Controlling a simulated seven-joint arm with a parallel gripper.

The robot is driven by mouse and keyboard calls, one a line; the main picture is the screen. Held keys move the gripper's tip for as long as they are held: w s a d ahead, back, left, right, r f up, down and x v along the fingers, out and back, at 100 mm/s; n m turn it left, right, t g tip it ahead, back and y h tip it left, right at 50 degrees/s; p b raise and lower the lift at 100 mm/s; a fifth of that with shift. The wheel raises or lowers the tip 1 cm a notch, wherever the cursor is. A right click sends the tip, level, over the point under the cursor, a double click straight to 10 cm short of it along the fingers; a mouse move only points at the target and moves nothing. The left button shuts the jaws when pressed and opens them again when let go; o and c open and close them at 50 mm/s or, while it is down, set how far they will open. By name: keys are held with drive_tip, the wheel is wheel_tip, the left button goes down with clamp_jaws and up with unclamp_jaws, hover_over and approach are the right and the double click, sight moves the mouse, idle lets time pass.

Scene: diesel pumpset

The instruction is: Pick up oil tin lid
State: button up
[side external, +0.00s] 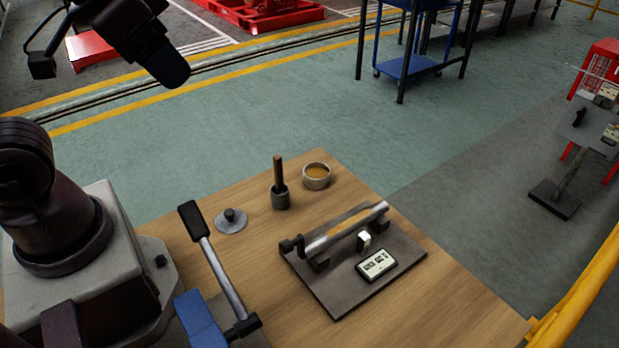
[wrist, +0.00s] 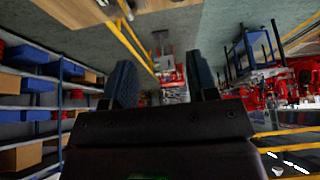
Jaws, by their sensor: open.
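A grey round lid with a dark knob (side external: 230,219) lies flat on the wooden table in the side external view. It looks like the oil tin lid. A short round tin with amber oil (side external: 316,176) stands open at the table's back edge. My gripper (wrist: 163,78) shows in the wrist view with its two dark fingers spread apart and nothing between them. It points out over the workshop floor, away from the lid. In the side external view part of my arm is high at the upper left, well above the table; the fingers are not clear there. The lid is not visible in the wrist view.
A dark upright tool (side external: 280,185) stands between lid and tin. A long-handled lever (side external: 215,260) rises close to the lid's left. A dark plate (side external: 335,293) with a metal cylinder (side external: 345,228) and a small gauge (side external: 377,265) lies to the right. Bare wood surrounds the lid's front right.

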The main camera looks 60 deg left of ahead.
drive_tip(key=shift+d, duration=0.1)
drive_tip(key=n+g, duration=0.6)
drive_tip(key=n, duration=1.5)
hover_over(229, 211)
drive_tip(key=f, duration=2.8)
drive_tip(key=shift+d+f, duration=0.25)
drive_tip(key=shift+d, duration=0.1)
drive_tip(key=shift+s+a+f, duration=0.1)
drive_tip(key=shift+a+f, duration=0.1)
drive_tip(key=shift+f, duration=0.7)
drive_tip(key=shift+a+f, duration=0.15)
drive_tip(key=shift+f, duration=1.6)
